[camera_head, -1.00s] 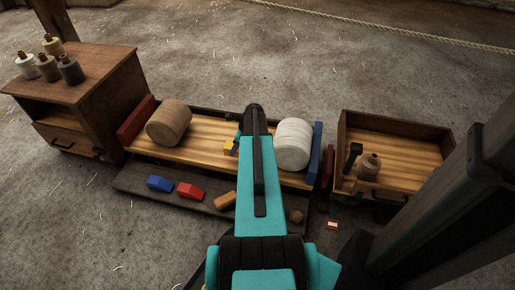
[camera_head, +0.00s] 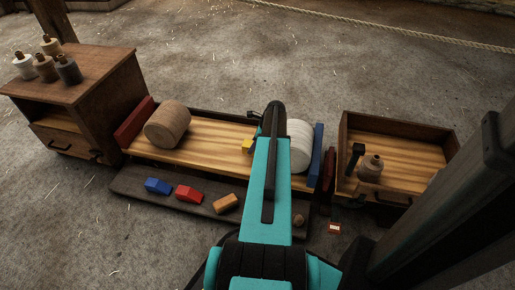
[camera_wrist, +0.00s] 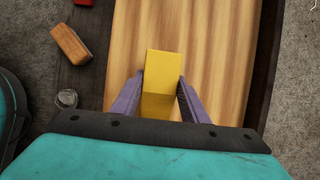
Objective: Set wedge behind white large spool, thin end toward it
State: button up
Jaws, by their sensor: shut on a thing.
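The yellow wedge (camera_head: 247,146) is held between the purple fingers of my gripper (camera_wrist: 160,92), which is shut on it. The wedge also shows in the wrist view (camera_wrist: 163,70), over the wooden boards. The white large spool (camera_head: 301,152) lies on its side at the right end of the board bed (camera_head: 212,150), partly hidden by my arm. The wedge is left of the spool, with my arm across the space between. The spool does not show in the wrist view. I cannot tell which end of the wedge is thin or whether it touches the boards.
A tan spool (camera_head: 167,126) lies at the bed's left end by a red block (camera_head: 135,121). A blue block (camera_head: 315,155) stands right of the white spool. A crate (camera_head: 398,143) stands right.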

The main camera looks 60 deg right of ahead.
jog(key=shift+s+d+f+b, duration=0.3)
jog(key=shift+s+d+b, duration=0.15)
jog(key=shift+d, duration=0.1)
jog(key=shift+a+f+b, duration=0.1)
jog(key=shift+f+b, duration=0.75)
jog(key=shift+f, duration=0.7)
jog(key=o, duration=1.3)
jog(key=shift+f, duration=0.1)
jog(key=shift+c, duration=0.2)
jog(key=p+v, duration=0.5)
jog(key=v, duration=0.7)
jog(key=shift+w, duration=0.1)
